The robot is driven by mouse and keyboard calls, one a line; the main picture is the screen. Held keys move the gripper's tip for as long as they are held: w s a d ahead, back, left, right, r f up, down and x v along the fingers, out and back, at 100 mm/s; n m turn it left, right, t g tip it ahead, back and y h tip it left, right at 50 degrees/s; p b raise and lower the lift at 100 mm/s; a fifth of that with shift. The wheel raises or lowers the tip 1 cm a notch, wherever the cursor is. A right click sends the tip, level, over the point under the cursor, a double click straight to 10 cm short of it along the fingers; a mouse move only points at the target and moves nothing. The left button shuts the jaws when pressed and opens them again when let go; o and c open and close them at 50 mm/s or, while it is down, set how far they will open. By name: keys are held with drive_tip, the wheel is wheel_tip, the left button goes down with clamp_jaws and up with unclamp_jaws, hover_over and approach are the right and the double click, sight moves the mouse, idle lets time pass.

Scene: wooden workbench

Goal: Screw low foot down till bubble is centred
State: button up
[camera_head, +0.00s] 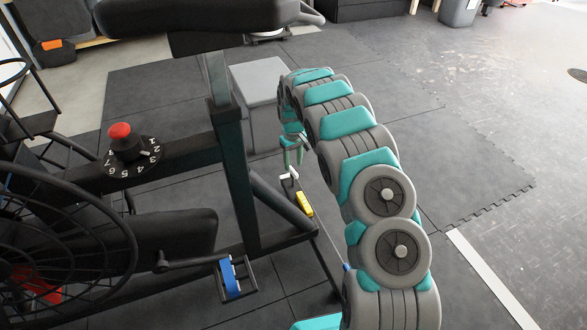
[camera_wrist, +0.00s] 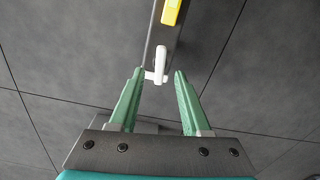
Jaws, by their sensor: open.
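My gripper (camera_head: 293,163) is open, its two green fingers pointing toward the end of the exercise bike's dark floor bar. In the wrist view my gripper (camera_wrist: 159,73) has a white L-shaped piece (camera_wrist: 158,60) at the bar's end, just at the gap between its fingertips. It looks like the foot's knob or lever, and the fingers do not appear shut on it. The white piece (camera_head: 290,173) also shows in the head view. A yellow block (camera_head: 304,204), seemingly the level, sits on the bar; it shows in the wrist view too (camera_wrist: 171,12). Its bubble is too small to read.
The bike's frame post (camera_head: 235,185) and flywheel cage (camera_head: 60,235) stand left of my arm. A red knob (camera_head: 120,131) sits on a numbered dial. A grey box (camera_head: 258,85) stands behind the gripper. Dark floor mats (camera_head: 440,150) are clear on the right.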

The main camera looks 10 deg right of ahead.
sight(293, 170)
wheel_tip(293, 170, down, 3)
drive_tip(key=shift+f, duration=0.15)
clamp_jaws()
idle(0.4)
